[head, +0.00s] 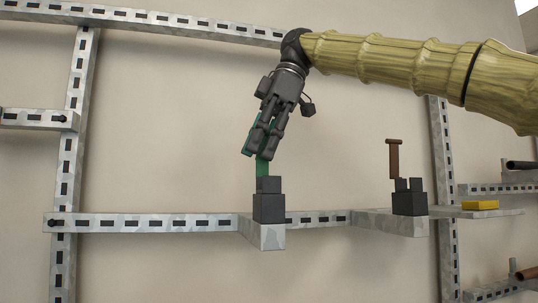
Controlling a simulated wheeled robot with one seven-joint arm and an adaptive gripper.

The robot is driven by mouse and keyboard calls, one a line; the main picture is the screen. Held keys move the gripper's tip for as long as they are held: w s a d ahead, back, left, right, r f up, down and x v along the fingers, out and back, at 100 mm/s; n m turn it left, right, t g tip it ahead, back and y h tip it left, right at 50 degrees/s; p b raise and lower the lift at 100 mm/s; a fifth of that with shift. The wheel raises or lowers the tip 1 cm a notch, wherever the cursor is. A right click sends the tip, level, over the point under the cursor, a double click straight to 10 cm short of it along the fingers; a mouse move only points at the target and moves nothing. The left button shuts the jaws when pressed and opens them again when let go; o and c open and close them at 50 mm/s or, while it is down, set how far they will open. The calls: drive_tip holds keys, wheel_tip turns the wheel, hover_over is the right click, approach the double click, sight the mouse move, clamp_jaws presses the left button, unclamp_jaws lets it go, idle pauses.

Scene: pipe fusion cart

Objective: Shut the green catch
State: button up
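The green catch (263,169) stands up from a dark block (269,208) on the end of a grey bracket arm. Its lower part shows just above the block. More green shows along the left side of my gripper (260,152), which hides much of the catch's upper part. My gripper points down and slightly left, with its fingertips over the upper part of the catch. The fingers look close together. Whether they touch or hold the catch cannot be made out.
A brown upright catch (394,160) stands on a second dark block (409,203) to the right. A yellow block (480,205) lies on a shelf arm farther right. Slotted metal rails (150,222) run along the wall. Free space lies left of my gripper.

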drive_tip(key=shift+x, duration=1.1)
drive_tip(key=shift+w, duration=0.15)
drive_tip(key=shift+c, duration=0.4)
clamp_jaws()
